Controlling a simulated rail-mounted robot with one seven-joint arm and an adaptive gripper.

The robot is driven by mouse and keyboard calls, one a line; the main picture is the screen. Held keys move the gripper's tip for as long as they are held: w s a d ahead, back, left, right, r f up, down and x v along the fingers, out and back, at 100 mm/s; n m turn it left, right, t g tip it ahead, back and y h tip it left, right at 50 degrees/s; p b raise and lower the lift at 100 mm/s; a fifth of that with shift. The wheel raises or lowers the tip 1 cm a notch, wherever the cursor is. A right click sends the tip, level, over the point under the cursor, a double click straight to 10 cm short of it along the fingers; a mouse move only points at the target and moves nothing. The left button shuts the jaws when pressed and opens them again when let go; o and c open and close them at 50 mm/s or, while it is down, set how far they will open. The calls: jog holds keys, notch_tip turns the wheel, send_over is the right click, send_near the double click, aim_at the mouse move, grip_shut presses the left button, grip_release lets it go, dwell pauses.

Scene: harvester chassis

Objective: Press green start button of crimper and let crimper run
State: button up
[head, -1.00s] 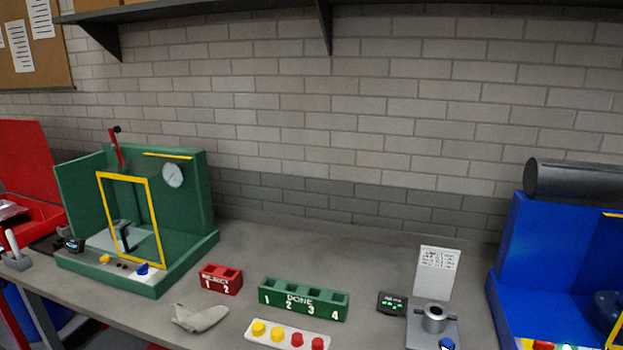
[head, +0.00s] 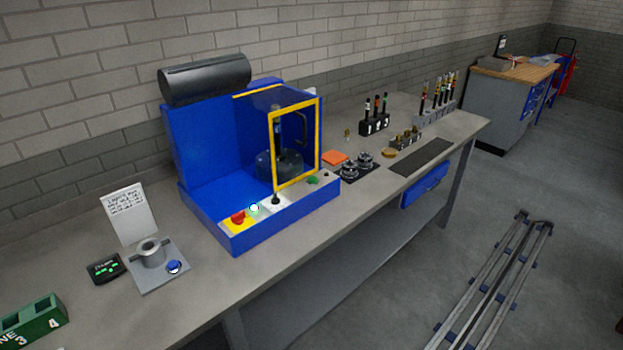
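The blue machine (head: 205,165), which I take to be the crimper, stands on the bench in the middle of the head view. A yellow-framed guard (head: 319,130) covers the right part of its front, with a dark round fixture (head: 268,166) behind. A green button (head: 312,180) sits at the right of its front ledge. Nothing shows whether the machine is running. My gripper is not in view.
Left of the machine stand a grey block with a cylinder (head: 151,254), a small display (head: 105,269), a sign (head: 130,212) and a green rack (head: 35,318). Several tools and racks (head: 375,125) fill the bench to the right. Metal rails (head: 490,290) lie on the open floor.

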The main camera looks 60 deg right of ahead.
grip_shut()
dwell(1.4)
